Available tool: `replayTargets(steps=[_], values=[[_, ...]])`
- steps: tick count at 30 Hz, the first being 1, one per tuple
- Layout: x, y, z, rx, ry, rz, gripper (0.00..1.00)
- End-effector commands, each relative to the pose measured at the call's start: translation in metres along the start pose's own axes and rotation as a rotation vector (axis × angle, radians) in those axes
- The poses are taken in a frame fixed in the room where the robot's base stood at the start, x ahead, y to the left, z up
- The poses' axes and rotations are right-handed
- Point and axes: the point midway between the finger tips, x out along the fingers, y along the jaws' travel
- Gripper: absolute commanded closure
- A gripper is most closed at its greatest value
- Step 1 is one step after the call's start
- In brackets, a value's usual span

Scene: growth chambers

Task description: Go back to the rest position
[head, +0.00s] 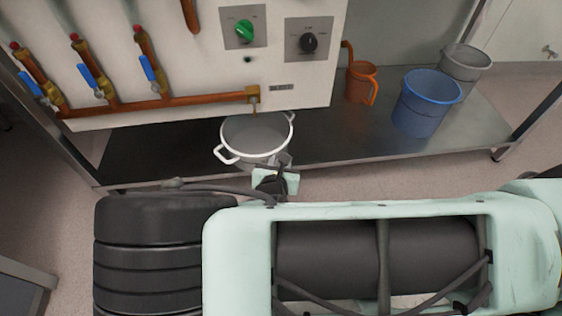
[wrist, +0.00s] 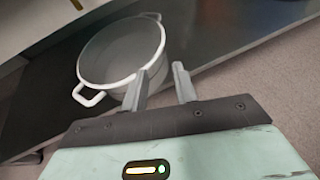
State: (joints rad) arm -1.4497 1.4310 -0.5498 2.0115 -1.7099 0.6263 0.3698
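My gripper (wrist: 160,88) shows in the wrist view with its two fingers apart and nothing between them. In the head view my gripper (head: 284,160) is small and partly hidden behind my own arm, near the shelf's front edge. A white pot (wrist: 122,52) with side handles lies just beyond the fingers in the wrist view. In the picture the left finger overlaps the pot's near wall; I cannot tell whether they touch. The pot (head: 257,138) stands on the dark low shelf (head: 330,142) in the head view.
A panel (head: 180,60) with copper pipes, blue-handled valves (head: 90,80) and two knobs stands above the pot. An orange jug (head: 361,83), a blue bucket (head: 424,104) and a grey bucket (head: 465,63) stand at the right of the shelf. Speckled floor lies in front.

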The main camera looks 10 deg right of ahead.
Motion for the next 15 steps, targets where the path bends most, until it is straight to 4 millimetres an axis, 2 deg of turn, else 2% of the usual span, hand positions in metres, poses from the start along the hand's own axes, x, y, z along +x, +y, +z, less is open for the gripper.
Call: replayTargets(steps=[11,15], values=[[0.0,0.0,0.0,0.002,0.001,-0.001,0.71],[-0.006,-0.011,0.009,0.091,0.029,-0.069,0.71]])
